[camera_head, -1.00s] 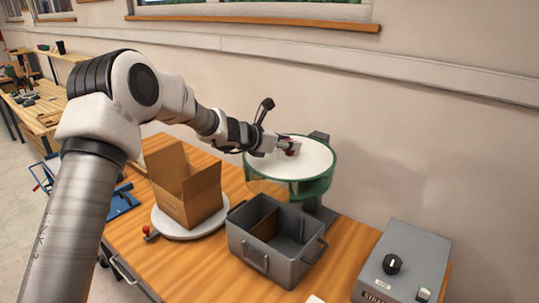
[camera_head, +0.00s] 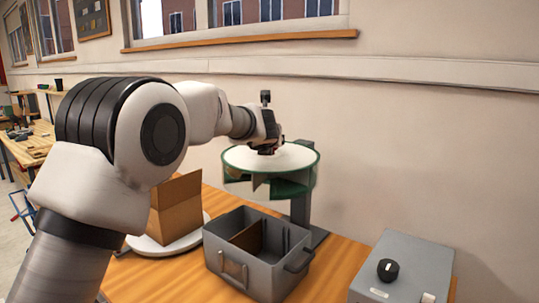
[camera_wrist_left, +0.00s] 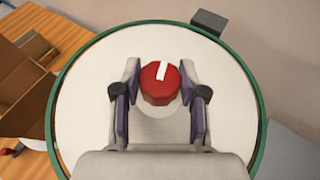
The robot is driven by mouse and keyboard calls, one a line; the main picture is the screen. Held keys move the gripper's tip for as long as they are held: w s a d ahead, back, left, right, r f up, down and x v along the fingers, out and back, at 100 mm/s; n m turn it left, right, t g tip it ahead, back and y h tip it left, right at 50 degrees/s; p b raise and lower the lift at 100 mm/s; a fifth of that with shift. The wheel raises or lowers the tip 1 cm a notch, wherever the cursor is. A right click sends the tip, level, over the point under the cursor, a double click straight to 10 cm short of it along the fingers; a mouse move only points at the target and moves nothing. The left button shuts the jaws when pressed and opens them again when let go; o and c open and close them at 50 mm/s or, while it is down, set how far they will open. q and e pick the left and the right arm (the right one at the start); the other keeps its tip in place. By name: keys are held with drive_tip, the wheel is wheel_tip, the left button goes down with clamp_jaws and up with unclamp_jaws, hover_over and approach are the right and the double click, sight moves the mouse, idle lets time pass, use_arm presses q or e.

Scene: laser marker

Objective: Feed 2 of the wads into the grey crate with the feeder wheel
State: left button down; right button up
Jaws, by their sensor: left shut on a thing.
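The feeder wheel (camera_head: 295,157) has a white disc top with a green rim and vanes below it. It stands on a grey post behind the grey crate. A red knob with a white stripe (camera_wrist_left: 158,98) sits on the disc. My left gripper (camera_head: 266,151) points down at the disc, shut on the red knob, with one finger on each side. The grey crate (camera_head: 229,268) is open, with a brown divider inside; its front part lies below the wheel's front edge. I cannot make out any wads. My right gripper is not in view.
An open cardboard box (camera_head: 178,216) stands on a white round plate (camera_head: 150,245) left of the crate, partly hidden by my left arm. A grey control box (camera_head: 412,264) with a black dial is at the right. Bare wooden table (camera_head: 333,262) lies between crate and control box.

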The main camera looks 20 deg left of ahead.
use_arm(q)
drive_tip(key=n+g+y, duration=0.1)
drive_tip(key=n+y, duration=0.1)
drive_tip(key=shift+d+r+n+y+p, duration=0.1)
drive_tip(key=shift+n+y+p, duration=0.2)
drive_tip(key=shift+y+p, duration=0.1)
drive_tip(key=shift+n+g+y, duration=0.3)
drive_tip(key=c, duration=0.9)
unclamp_jaws()
drive_tip(key=shift+o, duration=1.4)
drive_tip(key=shift+w+f, duration=0.15)
drive_tip(key=shift+f, duration=0.05)
drive_tip(key=shift+w+a+f, duration=0.1)
drive_tip(key=shift+a, duration=0.1)
drive_tip(key=v, duration=1.2)
drive_tip(key=shift+d, duration=0.2)
drive_tip(key=shift+w, duration=0.1)
